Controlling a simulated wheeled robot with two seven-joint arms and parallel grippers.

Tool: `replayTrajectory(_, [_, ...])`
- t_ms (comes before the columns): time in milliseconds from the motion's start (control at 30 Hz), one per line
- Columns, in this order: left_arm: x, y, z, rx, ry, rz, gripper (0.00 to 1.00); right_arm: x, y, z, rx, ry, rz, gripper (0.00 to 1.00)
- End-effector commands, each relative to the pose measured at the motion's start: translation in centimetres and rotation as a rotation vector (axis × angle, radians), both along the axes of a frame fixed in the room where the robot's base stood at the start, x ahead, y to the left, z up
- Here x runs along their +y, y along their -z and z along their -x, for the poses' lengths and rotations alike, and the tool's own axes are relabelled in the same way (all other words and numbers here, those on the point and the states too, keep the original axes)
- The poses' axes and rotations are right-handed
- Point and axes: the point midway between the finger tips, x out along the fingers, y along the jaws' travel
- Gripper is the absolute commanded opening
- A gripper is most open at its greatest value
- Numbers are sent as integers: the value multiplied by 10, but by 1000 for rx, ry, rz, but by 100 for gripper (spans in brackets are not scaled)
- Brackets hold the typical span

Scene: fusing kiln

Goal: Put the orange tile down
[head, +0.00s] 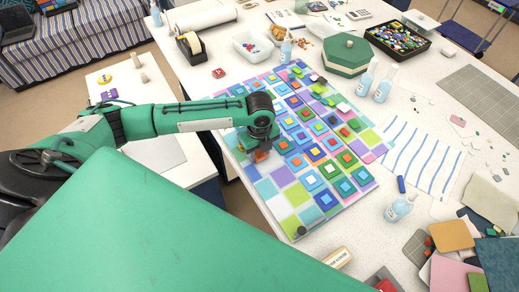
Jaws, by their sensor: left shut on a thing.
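My left gripper (258,150) is dark and reaches down over the left edge of a board of coloured squares (262,188). It is shut on the orange tile (261,156), a small part of which shows beneath the fingers. The gripper hides most of the tile, and I cannot tell whether the tile touches the board. The board carries rows of small stacked tiles in many colours, with bare squares at its near left end. My right gripper is not in view.
A green lidded box (346,55), a black tray of coloured pieces (398,38) and a white tub (253,45) stand behind the board. Clear bottles stand around it, one at the right (398,208). A sheet with blue wavy lines (420,155) lies to the right.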

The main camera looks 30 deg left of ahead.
Motion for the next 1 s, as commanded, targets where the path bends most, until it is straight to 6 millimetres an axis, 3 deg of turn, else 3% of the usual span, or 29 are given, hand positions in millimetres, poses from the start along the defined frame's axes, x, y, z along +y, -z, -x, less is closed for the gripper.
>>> replayTrajectory(200, [0,2,0,0,0,0,16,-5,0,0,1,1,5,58])
replayTrajectory(233, [0,3,0,0,0,0,41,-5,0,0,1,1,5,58])
replayTrajectory(333, [0,3,0,0,0,0,61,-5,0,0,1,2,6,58])
replayTrajectory(733, [0,-5,-1,-3,-1,-1,61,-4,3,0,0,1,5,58])
replayTrajectory(1000, [0,-56,-2,-5,0,1,61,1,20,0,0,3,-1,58])
